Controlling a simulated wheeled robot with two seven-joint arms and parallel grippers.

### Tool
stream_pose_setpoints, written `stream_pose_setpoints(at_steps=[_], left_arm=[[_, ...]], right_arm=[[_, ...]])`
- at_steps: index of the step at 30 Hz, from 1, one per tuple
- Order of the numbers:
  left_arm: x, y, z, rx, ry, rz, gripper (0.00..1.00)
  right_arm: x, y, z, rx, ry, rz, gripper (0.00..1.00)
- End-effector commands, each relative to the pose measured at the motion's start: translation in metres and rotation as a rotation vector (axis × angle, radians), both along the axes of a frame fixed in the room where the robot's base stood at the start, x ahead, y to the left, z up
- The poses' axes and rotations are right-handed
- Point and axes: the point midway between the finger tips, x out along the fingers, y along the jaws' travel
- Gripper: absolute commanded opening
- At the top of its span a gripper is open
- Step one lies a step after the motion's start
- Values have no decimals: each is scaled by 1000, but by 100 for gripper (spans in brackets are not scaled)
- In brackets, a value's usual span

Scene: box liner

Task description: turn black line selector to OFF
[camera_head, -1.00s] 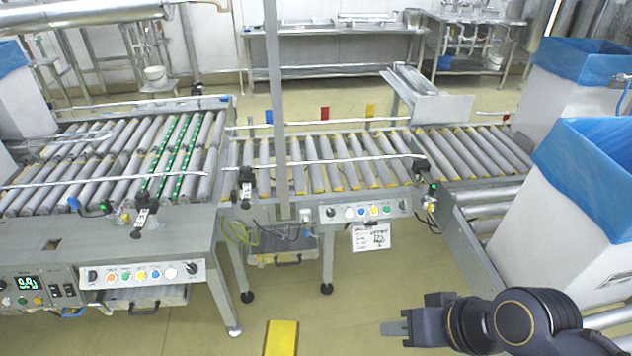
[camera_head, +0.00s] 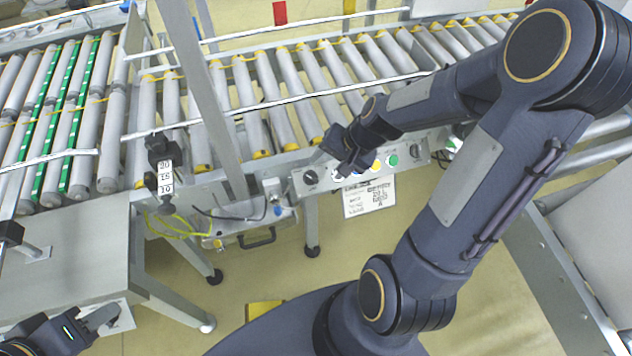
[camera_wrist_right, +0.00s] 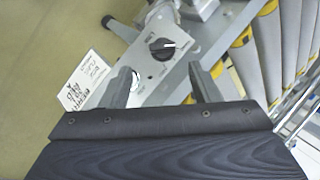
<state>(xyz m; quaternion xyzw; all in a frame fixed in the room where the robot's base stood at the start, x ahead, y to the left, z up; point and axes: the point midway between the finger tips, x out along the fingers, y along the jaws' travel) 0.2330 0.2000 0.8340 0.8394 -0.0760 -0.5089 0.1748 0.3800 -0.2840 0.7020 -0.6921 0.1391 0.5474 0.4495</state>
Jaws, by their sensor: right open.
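A grey control panel (camera_head: 296,191) is fixed to the front of the roller conveyor. A black selector knob (camera_head: 311,178) sits at its left end. In the right wrist view the black selector (camera_wrist_right: 161,49) has a white pointer mark and small labels around it, too blurred to read. My right gripper (camera_head: 335,158) is just in front of the panel, beside this knob. In the wrist view its open fingers (camera_wrist_right: 160,72) are either side of the knob's line, apart from it and empty. My left gripper (camera_head: 100,318) is at the lower left, far from the panel, its jaw state unclear.
A second black knob (camera_head: 415,152) sits at the panel's right end, with a green button (camera_head: 392,160) nearby. A white button (camera_wrist_right: 134,79) is near the selector. A paper label (camera_head: 369,197) hangs below. A metal post (camera_head: 205,90) stands left of the panel.

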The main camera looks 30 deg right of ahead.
Motion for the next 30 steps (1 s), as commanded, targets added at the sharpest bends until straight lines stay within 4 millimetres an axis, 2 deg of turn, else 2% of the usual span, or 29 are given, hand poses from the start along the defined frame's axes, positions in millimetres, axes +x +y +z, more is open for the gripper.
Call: stream_pose_setpoints(at_steps=[6, 12, 17, 24, 30], left_arm=[[0, 0, -12, 0, 0, 0, 36], [0, 0, -19, 0, 0, 0, 36], [0, 0, -21, 0, 1, 0, 36], [0, 0, -21, 0, 1, 0, 36], [0, 0, -21, 0, 1, 0, 36]], right_arm=[[12, 12, -32, 4, 3, 6, 56], [22, 20, -55, 5, 1, 7, 56], [26, 23, -62, 3, 0, 6, 56], [26, 23, -62, 3, -1, 5, 56], [26, 23, -61, 3, -2, 6, 32]])
